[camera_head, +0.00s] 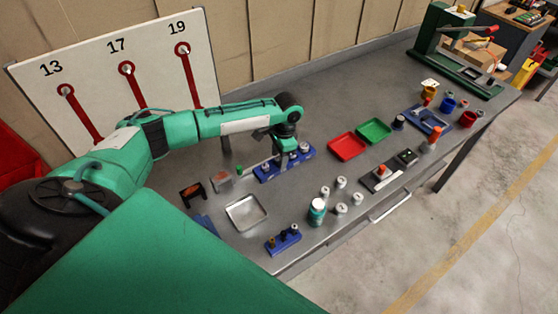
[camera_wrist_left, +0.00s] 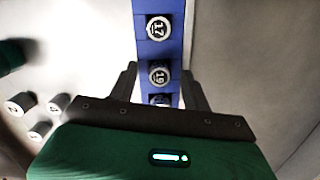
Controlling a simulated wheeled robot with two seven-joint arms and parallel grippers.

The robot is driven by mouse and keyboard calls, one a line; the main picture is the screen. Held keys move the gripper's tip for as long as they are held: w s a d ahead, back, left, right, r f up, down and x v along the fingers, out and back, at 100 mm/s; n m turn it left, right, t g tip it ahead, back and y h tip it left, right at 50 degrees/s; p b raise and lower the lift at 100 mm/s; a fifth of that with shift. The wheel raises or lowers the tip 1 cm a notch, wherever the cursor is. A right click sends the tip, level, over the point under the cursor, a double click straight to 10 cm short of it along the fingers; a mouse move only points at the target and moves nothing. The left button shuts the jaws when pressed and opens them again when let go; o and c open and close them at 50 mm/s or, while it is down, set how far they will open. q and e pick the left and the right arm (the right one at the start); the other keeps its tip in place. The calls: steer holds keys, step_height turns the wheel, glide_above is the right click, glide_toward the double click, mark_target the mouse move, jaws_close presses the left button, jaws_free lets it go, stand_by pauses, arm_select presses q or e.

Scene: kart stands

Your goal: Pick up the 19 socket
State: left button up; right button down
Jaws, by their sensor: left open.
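The 19 socket (camera_wrist_left: 159,75) is a grey cylinder with its number facing up, standing in a blue socket rack (camera_wrist_left: 148,47). In the left wrist view it lies between the two fingers of my left gripper (camera_wrist_left: 159,72), with the 17 socket (camera_wrist_left: 158,29) farther along the rack. A third socket (camera_wrist_left: 160,100) is partly hidden by my gripper body. In the head view my left gripper (camera_head: 285,146) points down over the blue rack (camera_head: 266,173), and the sockets' numbers are too small to read. My left gripper is open; I cannot tell whether its fingers touch the 19 socket.
A red tray (camera_head: 347,146) and a green tray (camera_head: 374,131) lie to the right. A metal tray (camera_head: 246,212), several white cylinders and a small blue rack (camera_head: 284,240) are nearer the front.

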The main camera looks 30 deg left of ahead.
arm_select(q)
jaws_close()
steer(key=shift+r, duration=0.1)
